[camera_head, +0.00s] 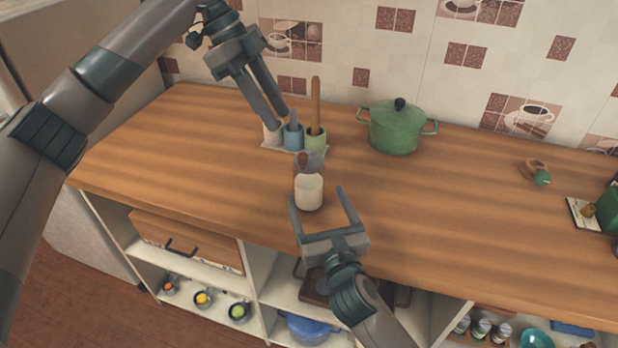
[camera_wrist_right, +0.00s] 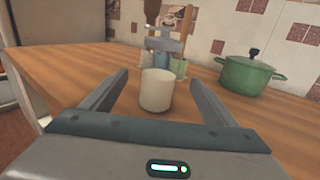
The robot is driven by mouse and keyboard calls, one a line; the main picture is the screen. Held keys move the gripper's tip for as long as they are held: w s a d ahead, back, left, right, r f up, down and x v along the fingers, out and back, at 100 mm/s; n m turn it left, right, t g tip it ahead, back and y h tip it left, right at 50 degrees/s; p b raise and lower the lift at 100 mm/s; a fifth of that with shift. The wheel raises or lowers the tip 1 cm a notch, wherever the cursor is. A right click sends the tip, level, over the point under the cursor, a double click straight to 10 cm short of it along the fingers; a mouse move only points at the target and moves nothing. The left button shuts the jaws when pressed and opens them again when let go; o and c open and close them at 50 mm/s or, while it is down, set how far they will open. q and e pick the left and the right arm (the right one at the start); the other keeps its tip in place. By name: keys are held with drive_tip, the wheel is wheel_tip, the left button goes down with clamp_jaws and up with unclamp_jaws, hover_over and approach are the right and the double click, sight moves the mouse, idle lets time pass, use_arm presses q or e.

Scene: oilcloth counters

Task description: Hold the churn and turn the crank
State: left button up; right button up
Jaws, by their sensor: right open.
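The churn (camera_head: 308,192) is a small jar with a cream-white lower body and a greyish upper part, standing upright on the wooden counter. In the right wrist view the churn's white body (camera_wrist_right: 157,92) shows between my finger lines. I cannot make out a crank clearly. My right gripper (camera_head: 317,194) is open at the counter's front, its fingers pointing at the churn; I cannot tell whether they touch it. My left gripper (camera_head: 279,118) hangs behind and left of the churn, near the utensil cups. Its two fingers show a narrow gap, with nothing clearly held.
Several utensil cups (camera_head: 292,138) stand on a small tray behind the churn, one with a wooden handle (camera_head: 316,98). A green lidded pot (camera_head: 396,128) stands behind right. Small items sit at the far right. The counter's left (camera_head: 170,150) and right middle are clear.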

sight(309, 178)
drive_tip(key=x, duration=0.8)
drive_tip(key=c, duration=1.7)
use_arm(q)
drive_tip(key=shift+o, duration=0.4)
use_arm(e)
drive_tip(key=shift+o, duration=0.2)
use_arm(q)
drive_tip(key=shift+d, duration=0.1)
